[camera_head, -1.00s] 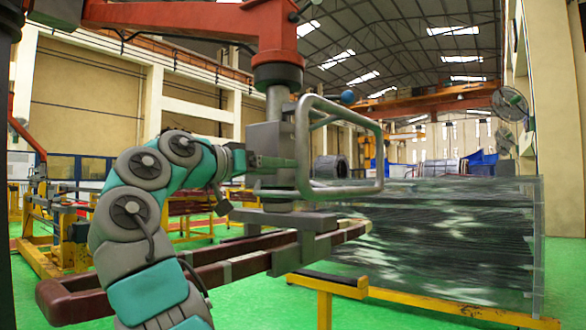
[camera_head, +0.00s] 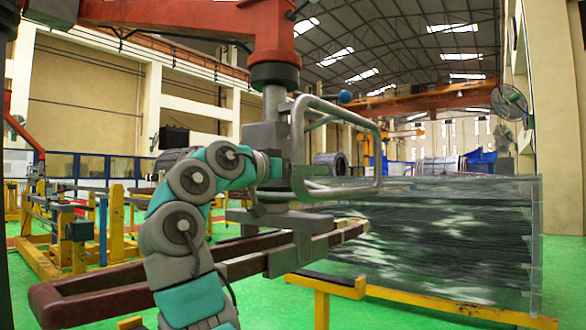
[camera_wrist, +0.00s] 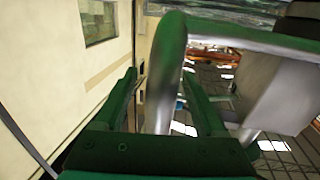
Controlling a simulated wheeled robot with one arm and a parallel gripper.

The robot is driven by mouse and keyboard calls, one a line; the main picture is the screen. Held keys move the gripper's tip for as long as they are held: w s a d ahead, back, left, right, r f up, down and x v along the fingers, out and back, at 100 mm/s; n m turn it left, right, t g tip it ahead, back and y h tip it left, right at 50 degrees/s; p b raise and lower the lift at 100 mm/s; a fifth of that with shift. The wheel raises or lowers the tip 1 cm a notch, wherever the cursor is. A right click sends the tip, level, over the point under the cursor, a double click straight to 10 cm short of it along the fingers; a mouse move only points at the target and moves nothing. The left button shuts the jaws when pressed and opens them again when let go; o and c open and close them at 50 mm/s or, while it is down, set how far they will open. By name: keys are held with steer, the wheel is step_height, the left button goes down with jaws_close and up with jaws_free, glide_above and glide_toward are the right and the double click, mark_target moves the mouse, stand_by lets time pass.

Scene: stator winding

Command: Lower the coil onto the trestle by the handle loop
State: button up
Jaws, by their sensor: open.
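The coil (camera_head: 95,297) is a long dark red-brown loop. It hangs roughly level from a grey clamp (camera_head: 292,254) under the red lifting arm, and my arm hides part of it. The silver handle loop (camera_head: 378,160) stands upright on the lifting head; its bar (camera_wrist: 168,75) also shows in the wrist view. My gripper (camera_wrist: 165,85) is open, with its green fingers on either side of that bar; contact cannot be told. In the head view my gripper (camera_head: 278,168) is at the loop's near-left side. A yellow trestle (camera_head: 322,287) stands below and right of the coil.
A glassy rack of dark strands (camera_head: 450,240) stands at the right, behind the yellow trestle beam. Yellow frames (camera_head: 75,245) stand at the left. The red lifting arm (camera_head: 190,14) crosses overhead. Green floor (camera_head: 255,312) is open in front.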

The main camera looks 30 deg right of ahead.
steer(key=shift+w+d, duration=0.1)
steer(key=shift+d, duration=0.25)
jaws_close()
stand_by(0.4)
stand_by(0.8)
stand_by(0.5)
stand_by(1.4)
